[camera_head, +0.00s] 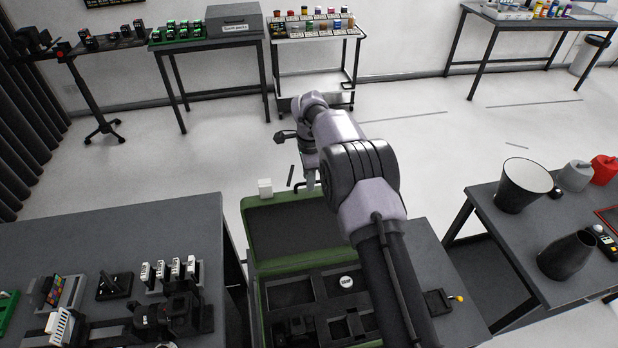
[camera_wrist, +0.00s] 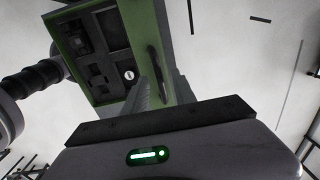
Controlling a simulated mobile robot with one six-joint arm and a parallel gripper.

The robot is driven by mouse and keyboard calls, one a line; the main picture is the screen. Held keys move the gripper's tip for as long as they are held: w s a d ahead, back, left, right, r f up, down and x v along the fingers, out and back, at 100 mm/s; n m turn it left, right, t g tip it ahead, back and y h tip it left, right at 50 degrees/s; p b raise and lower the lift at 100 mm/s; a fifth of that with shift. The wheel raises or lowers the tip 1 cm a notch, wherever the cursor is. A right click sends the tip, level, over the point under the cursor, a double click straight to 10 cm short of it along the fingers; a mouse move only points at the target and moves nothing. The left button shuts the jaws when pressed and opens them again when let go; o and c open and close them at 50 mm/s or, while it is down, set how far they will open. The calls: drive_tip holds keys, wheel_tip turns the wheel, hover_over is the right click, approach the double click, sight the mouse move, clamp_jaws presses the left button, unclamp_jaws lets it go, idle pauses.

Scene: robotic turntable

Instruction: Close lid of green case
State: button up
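The green case (camera_head: 258,268) stands open on the middle table, its dark compartments facing up. Its lid (camera_head: 290,228) is raised at the case's far side, with a dark inner panel and green rim. In the wrist view the lid (camera_wrist: 146,30) shows its green outer side with a dark handle (camera_wrist: 155,66) on it. My gripper (camera_head: 310,180) is at the lid's upper far edge, beside the handle. In the wrist view its fingers (camera_wrist: 163,88) are apart, close to the handle. Whether they touch the lid or handle is unclear. My arm hides the case's right part.
A white round item (camera_head: 346,282) lies inside the case. A left table (camera_head: 60,240) carries several small devices.

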clamp_jaws()
idle(1.4)
